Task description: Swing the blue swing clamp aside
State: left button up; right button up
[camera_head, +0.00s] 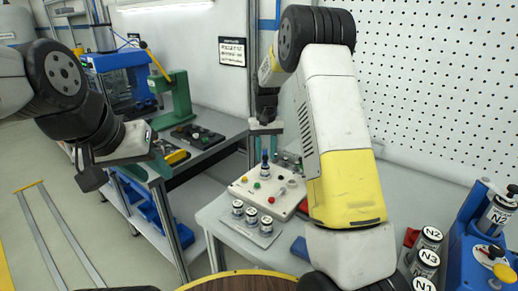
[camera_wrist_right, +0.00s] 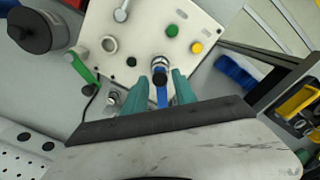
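The blue swing clamp (camera_wrist_right: 161,96) shows in the right wrist view as a blue arm with a dark knob and a metal base, on a white panel (camera_wrist_right: 112,20). In the head view the clamp (camera_head: 265,169) stands upright at the panel's (camera_head: 240,190) back edge. My right gripper (camera_wrist_right: 160,82) has its two teal fingers apart, one on each side of the clamp; I cannot tell whether either touches it. In the head view my right gripper (camera_head: 266,143) is just above the clamp. My left gripper (camera_head: 92,170) is far left, away from the panel; its fingers are unclear.
Larger canisters (camera_head: 427,262) and a blue fixture (camera_head: 462,245) are at right. A green press (camera_head: 181,98) stands on the back left bench.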

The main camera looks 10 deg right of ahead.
grip_shut()
dwell(1.2)
